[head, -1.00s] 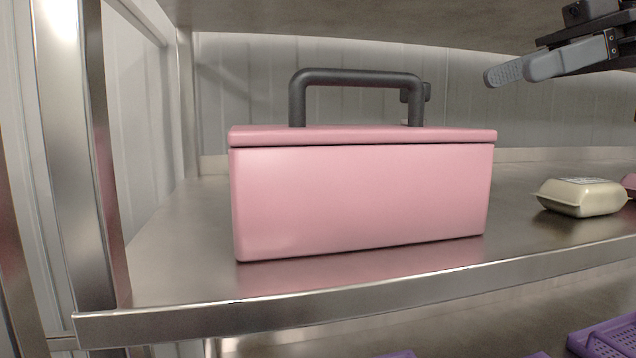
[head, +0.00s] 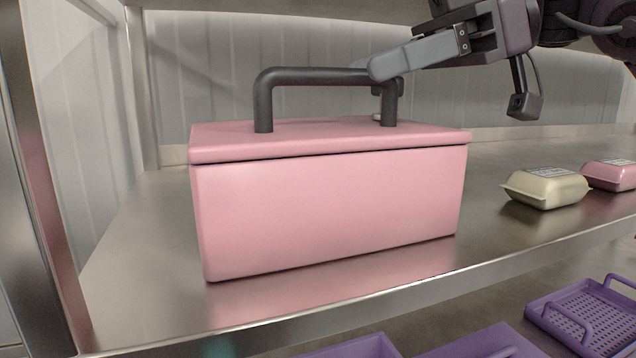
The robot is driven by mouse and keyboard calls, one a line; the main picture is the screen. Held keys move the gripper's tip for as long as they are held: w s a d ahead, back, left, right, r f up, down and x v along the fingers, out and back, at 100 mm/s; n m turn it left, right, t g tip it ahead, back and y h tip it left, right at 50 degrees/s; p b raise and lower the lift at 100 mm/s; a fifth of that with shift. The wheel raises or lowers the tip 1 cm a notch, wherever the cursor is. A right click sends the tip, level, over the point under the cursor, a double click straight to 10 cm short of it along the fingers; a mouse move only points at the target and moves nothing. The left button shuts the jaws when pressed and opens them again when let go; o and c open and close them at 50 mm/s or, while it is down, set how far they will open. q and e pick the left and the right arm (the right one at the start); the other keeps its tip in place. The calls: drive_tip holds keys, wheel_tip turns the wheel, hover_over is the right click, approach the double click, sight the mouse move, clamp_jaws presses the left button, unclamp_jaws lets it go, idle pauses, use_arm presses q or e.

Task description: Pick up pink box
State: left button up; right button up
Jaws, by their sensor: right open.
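The pink box (head: 335,212) stands upright and closed on a metal shelf (head: 440,275). Its dark grey arched handle (head: 310,77) rises from the lid. My right gripper (head: 375,72) comes in from the upper right. It is open, and its light grey finger overlaps the right end of the handle in the picture. Whether it touches the handle cannot be told. The other finger is mostly hidden behind it. My left gripper is not in view.
A cream carton (head: 546,188) and a smaller pink carton (head: 610,175) sit on the shelf to the right. A metal post (head: 40,180) stands at the left. Another shelf (head: 330,12) hangs overhead. Purple baskets (head: 590,318) lie below the shelf.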

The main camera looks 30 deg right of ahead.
sight(353, 69)
drive_tip(key=shift+w+a+r+p, duration=0.1)
drive_tip(key=shift+w+a+p, duration=0.15)
drive_tip(key=shift+a, duration=0.4)
drive_tip(key=shift+w+a+r+p, duration=0.15)
drive_tip(key=shift+a+p, duration=0.2)
drive_tip(key=shift+a, duration=0.25)
drive_tip(key=shift+w+a+f+p, duration=0.15)
drive_tip(key=shift+a+f+p, duration=0.05)
drive_tip(key=shift+a+p, duration=0.15)
drive_tip(key=shift+w+a+f, duration=0.15)
drive_tip(key=shift+w+f, duration=0.05)
drive_tip(key=shift+s, duration=0.1)
drive_tip(key=c, duration=0.4)
clamp_jaws()
